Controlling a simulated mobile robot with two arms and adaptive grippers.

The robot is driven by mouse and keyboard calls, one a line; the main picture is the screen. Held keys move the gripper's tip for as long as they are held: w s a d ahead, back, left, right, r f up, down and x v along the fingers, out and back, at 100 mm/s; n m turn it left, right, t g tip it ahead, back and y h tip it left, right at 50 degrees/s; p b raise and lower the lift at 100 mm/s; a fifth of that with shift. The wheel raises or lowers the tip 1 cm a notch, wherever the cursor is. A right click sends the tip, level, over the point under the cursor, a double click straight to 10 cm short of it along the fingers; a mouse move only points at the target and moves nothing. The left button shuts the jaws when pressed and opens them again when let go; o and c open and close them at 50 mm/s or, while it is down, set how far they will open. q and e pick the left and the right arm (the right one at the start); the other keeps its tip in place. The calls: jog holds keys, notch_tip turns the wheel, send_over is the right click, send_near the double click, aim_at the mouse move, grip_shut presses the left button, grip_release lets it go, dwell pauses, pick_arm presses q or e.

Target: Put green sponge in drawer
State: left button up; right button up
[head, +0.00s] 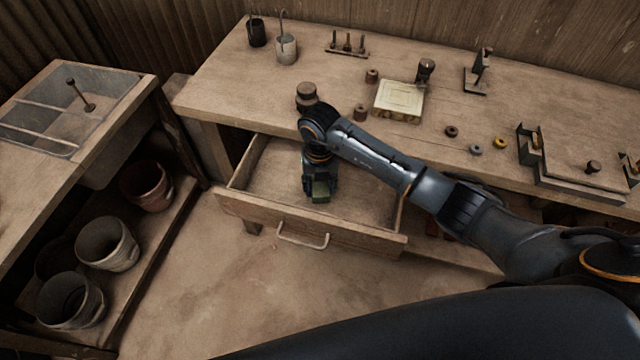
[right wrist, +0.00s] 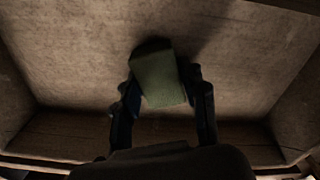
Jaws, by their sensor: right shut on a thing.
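The green sponge (head: 321,190) is held at the tip of my right gripper (head: 318,182), inside the outline of the open drawer (head: 262,197). In the right wrist view the sponge (right wrist: 160,78) sits between the two dark fingers of the right gripper (right wrist: 162,98), with the drawer floor (right wrist: 85,60) behind it. The fingers are shut on it. I cannot tell whether the sponge touches the drawer floor. The drawer is pulled out from under the workbench and otherwise looks empty. My left gripper is not in view.
The workbench (head: 250,85) above the drawer carries a yellowish block (head: 399,102), small rings and metal fixtures. Several pots, one of them reddish (head: 146,186), stand on a low shelf at left. A sink-like basin (head: 70,110) is at far left. The floor in front is clear.

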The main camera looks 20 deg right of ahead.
aim_at(320, 186)
jog(key=o, duration=1.1)
jog(key=shift+r, duration=0.15)
notch_tip(320, 186, up, 12)
jog(key=b, duration=0.1)
